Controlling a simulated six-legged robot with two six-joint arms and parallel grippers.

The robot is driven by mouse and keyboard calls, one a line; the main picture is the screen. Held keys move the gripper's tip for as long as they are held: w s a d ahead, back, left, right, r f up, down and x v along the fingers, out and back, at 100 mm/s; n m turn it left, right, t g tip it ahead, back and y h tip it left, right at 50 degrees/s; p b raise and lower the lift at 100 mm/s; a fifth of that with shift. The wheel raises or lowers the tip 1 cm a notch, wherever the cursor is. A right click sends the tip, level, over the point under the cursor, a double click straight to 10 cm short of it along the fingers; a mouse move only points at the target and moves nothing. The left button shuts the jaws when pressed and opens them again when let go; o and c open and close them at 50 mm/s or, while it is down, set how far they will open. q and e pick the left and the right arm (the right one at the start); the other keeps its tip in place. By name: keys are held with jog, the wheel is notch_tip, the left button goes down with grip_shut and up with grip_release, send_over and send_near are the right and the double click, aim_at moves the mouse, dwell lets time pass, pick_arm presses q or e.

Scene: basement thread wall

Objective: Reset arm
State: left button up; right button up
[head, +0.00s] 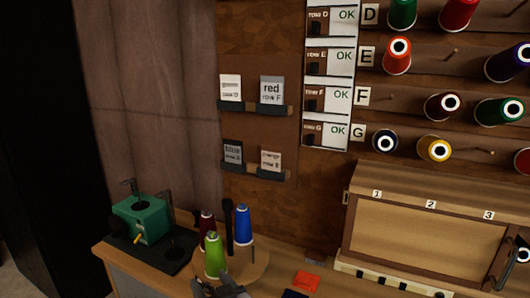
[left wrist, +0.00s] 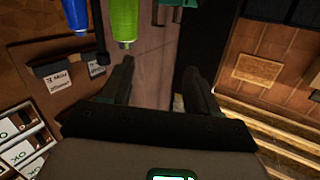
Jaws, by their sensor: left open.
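My left gripper (head: 222,284) shows at the bottom edge of the head view, just in front of a light green thread cone (head: 214,256). In the left wrist view its two fingers (left wrist: 160,80) are spread apart with nothing between them. That view is turned over, and the green cone (left wrist: 124,20) appears at its top edge, beyond the fingertips. The gripper looks close to the cone, but I cannot tell whether they touch. My right gripper is not in view.
A round wooden stand (head: 258,268) holds blue (head: 243,225), dark red (head: 207,226) and green cones. A green device (head: 142,218) sits left on the bench. A hinged wooden case (head: 420,225) stands right. Above, pegs on the wall hold several spools. An orange-red piece (head: 306,281) lies on the bench.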

pick_arm(q)
jog(key=a+f+m+g+h, duration=0.1)
jog(key=a+f+m+g, duration=0.1)
jog(key=a+f, duration=0.9)
jog(key=s+f+m+g+h+p, duration=0.1)
jog(key=s+f+g+h, duration=0.4)
jog(key=f, duration=0.9)
jog(key=s+d+f+g+h, duration=0.3)
jog(key=s+d+f, duration=0.1)
jog(key=s, duration=0.7)
jog(key=s+d+f+g+h, duration=0.3)
jog(key=s+d, duration=0.3)
jog(key=s, duration=0.5)
jog(key=shift+s+d+f+g+h, duration=0.3)
jog(key=shift+s+d+f+h, duration=0.1)
jog(key=shift+f+h, duration=0.25)
